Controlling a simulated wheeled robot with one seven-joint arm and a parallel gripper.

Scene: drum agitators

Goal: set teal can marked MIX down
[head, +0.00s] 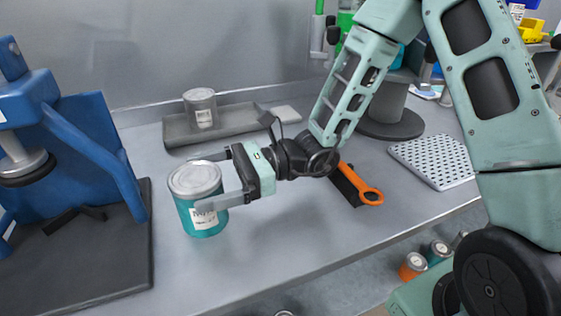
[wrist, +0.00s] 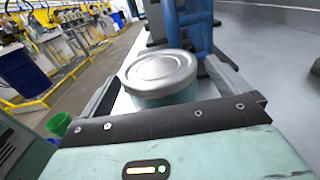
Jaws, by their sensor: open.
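The teal can (head: 205,219) with a grey lid and a white label stands upright on the grey bench (head: 290,236), left of the middle. The label's print is too small to read surely. My gripper (head: 206,182) is open, with one finger on each side of the can. In the wrist view the can's lid (wrist: 160,72) lies between the two spread fingers. The can's far side and base are partly hidden there.
A blue machine (head: 85,135) on a dark mat (head: 110,262) stands at the left. Behind the can, a grey tray (head: 180,131) holds a grey can (head: 200,108). The bench's front edge is near.

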